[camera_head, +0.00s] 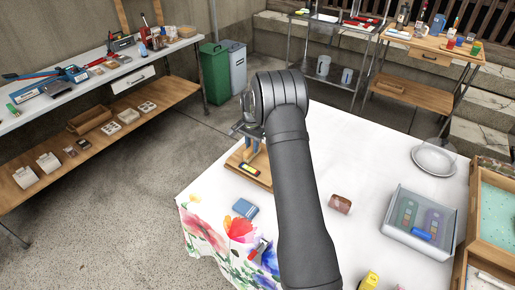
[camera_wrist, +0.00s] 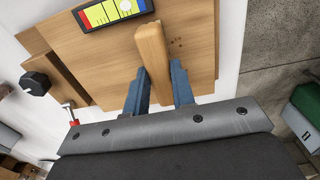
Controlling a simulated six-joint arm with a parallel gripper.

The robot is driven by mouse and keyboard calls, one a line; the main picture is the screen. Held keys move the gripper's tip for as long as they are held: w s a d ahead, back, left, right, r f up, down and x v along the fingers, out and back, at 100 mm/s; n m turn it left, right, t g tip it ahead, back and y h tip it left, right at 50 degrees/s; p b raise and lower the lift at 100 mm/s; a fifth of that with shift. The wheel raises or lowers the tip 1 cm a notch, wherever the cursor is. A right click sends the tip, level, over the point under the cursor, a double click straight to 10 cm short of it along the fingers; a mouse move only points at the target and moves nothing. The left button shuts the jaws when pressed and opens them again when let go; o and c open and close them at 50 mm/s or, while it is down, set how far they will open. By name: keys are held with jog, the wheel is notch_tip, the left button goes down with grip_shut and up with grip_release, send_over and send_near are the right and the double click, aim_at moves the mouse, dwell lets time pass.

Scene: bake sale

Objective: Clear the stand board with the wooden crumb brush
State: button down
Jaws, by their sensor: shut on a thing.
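The wooden crumb brush (camera_wrist: 151,48) is a plain light-wood piece in the wrist view. My gripper (camera_wrist: 159,72) is shut on it, with one blue-grey finger on each side. The brush is over the wooden stand board (camera_wrist: 110,62); I cannot tell whether it touches the surface. Small dark crumbs (camera_wrist: 177,44) lie on the board just right of the brush. In the head view the board (camera_head: 260,178) is at the table's far left, and my gripper (camera_head: 252,146) is above it, largely hidden by my arm.
A panel with coloured bands (camera_wrist: 112,10) lies on the board. A blue book (camera_head: 245,208), brown jar (camera_head: 340,203), clear lidded box (camera_head: 418,222) and plate (camera_head: 434,160) stand on the tablecloth. The table's left edge is close to the board. The cloth's middle right is mostly clear.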

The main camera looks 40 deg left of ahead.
jog(key=shift+a, duration=2)
jog(key=shift+d+f, duration=0.1)
jog(key=shift+d, duration=7.35)
jog(key=shift+w+a, duration=0.65)
jog(key=shift+a, duration=1.8)
jog(key=shift+w+a, duration=0.65)
jog(key=shift+a, duration=1.75)
jog(key=shift+w+a, duration=0.65)
jog(key=shift+a, duration=1.8)
jog(key=shift+d, duration=7.15)
jog(key=shift+a, duration=7.3)
jog(key=shift+d, duration=7.45)
notch_tip(320, 180, up, 8)
jog(key=shift+r, duration=0.2)
